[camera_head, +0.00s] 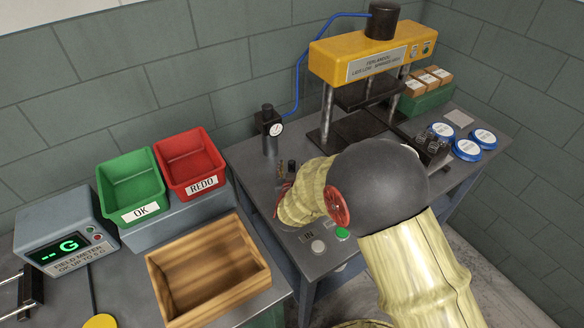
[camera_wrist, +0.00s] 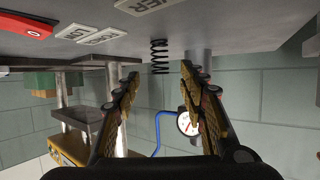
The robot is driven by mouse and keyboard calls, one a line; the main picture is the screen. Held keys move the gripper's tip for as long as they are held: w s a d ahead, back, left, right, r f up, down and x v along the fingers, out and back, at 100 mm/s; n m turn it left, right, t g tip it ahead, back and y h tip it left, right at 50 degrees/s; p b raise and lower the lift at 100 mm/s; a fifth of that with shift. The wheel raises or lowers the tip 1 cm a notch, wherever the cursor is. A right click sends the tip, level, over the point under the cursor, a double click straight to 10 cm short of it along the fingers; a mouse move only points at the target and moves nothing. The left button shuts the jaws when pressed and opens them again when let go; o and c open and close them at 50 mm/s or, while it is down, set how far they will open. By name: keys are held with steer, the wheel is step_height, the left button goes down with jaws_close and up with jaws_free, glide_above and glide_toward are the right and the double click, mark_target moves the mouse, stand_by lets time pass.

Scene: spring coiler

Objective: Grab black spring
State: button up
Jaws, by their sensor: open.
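The black spring (camera_wrist: 159,56) stands on the grey table and appears in the upside-down wrist view, just beyond my fingertips and between their lines. My gripper (camera_wrist: 160,76) is open, with one finger on each side of the spring's line and nothing held. In the head view my arm and wrist cover most of the gripper. Small dark shapes show just past my wrist there, but I cannot tell which is the spring.
A yellow press (camera_head: 370,52) stands behind, with a pressure gauge (camera_head: 276,129) to its left. A green OK bin (camera_head: 131,190), a red REDO bin (camera_head: 190,163), a wooden tray (camera_head: 259,283) and a field meter (camera_head: 64,232) are at left. Blue-rimmed discs (camera_head: 467,150) lie right.

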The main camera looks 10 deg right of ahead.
mark_target(292, 167)
steer(key=b+x, duration=0.1)
steer(key=x, duration=0.1)
steer(key=f+b+x, duration=0.1)
steer(key=x, duration=0.1)
steer(key=shift+w+d+b, duration=0.15)
steer(key=shift+w+b, duration=0.15)
steer(key=shift+w, duration=0.15)
steer(key=c, duration=0.3)
steer(key=c, duration=0.8)
